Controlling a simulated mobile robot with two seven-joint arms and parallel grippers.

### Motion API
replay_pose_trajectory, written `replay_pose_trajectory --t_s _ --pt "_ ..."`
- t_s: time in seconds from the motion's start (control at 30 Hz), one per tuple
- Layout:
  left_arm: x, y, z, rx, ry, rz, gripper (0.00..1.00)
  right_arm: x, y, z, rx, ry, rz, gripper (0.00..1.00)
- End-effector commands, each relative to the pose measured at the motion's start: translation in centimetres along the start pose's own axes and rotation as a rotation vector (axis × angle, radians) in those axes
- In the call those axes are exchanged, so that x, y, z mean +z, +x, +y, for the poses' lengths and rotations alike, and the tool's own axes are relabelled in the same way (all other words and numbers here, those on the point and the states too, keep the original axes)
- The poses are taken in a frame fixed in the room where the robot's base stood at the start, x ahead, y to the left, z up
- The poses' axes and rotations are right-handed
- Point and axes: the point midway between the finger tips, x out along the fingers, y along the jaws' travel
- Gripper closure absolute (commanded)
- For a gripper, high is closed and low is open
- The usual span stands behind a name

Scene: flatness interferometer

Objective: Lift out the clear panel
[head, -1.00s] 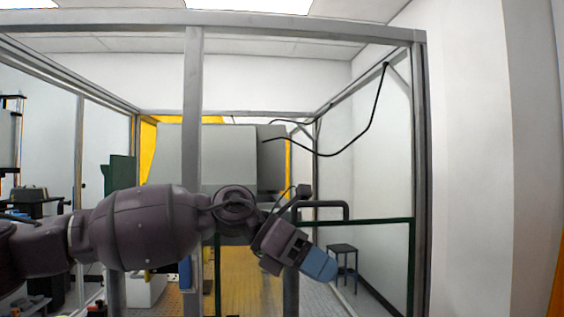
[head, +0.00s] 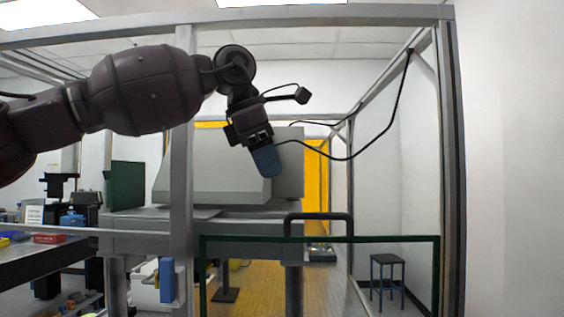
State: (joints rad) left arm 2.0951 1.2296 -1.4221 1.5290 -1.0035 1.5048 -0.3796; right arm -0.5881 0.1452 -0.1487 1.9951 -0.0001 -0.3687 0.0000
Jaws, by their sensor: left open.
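The clear panel (head: 380,239) stands upright low in the head view, right of centre. It has a thin dark green frame, and I see the floor and a stool through it. A dark handle (head: 318,215) arches above its top edge. My left gripper (head: 265,160), with blue fingertips, hangs tilted downward above and left of the handle. It is open, empty and apart from the panel. The gap between its fingers is hard to see from here. My right gripper is not in view.
A grey metal post (head: 181,200) and top beam frame the enclosure, with another post (head: 450,160) at the right. A large grey machine (head: 215,175) stands behind. A black cable (head: 350,158) hangs at the right. A bench (head: 50,255) with small items is at left.

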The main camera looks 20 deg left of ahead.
Motion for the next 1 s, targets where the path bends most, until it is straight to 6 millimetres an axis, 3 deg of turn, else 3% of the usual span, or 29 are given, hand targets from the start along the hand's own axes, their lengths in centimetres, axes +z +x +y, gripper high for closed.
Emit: replay_pose_trajectory --t_s 0.37,0.7,1.0 --pt "0.0 4.6 -0.1 -0.002 0.000 0.003 0.53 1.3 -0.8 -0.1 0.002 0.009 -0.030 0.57" --pt "0.0 9.3 0.0 -0.001 0.000 0.001 0.53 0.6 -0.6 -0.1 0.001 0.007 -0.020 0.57" --pt "0.0 10.7 0.0 0.000 0.000 -0.001 0.53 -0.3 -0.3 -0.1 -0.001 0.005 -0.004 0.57"
